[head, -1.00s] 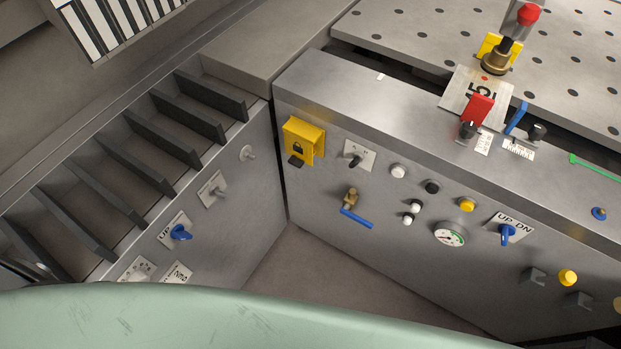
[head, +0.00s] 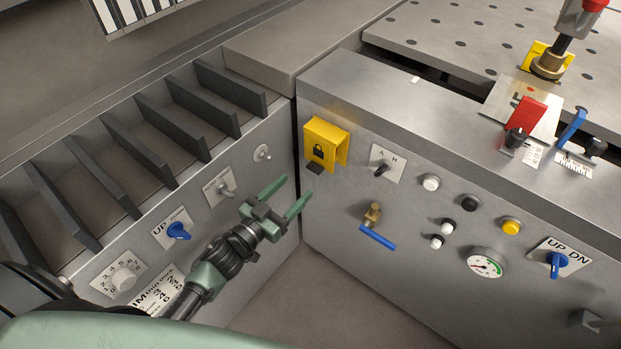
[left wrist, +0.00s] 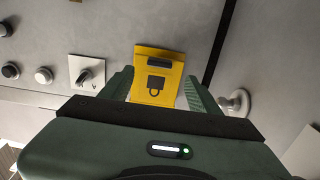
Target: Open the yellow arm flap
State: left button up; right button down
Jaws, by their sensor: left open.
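The yellow arm flap (head: 325,143) with a black padlock mark sits near the left end of the right-hand panel's front face. A small dark tab (head: 315,169) shows at its lower edge. My left gripper (head: 287,196) is open and empty, below and left of the flap in the head view, and apart from it. In the left wrist view the flap (left wrist: 157,75) appears upside down, framed between the open fingers (left wrist: 160,88). My right gripper is not in view.
An A/H switch (head: 383,166), a brass valve with a blue handle (head: 377,238), and several buttons lie right of the flap. The left panel has a toggle (head: 226,187) and a blue UP knob (head: 178,231). A dark corner gap separates the panels.

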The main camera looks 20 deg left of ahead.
aim_at(312, 170)
pick_arm(q)
jog(key=x, duration=0.7)
jog(key=shift+w+d+r, duration=0.1)
jog(key=shift+w+d, duration=0.05)
jog(key=shift+w, duration=0.15)
grip_shut()
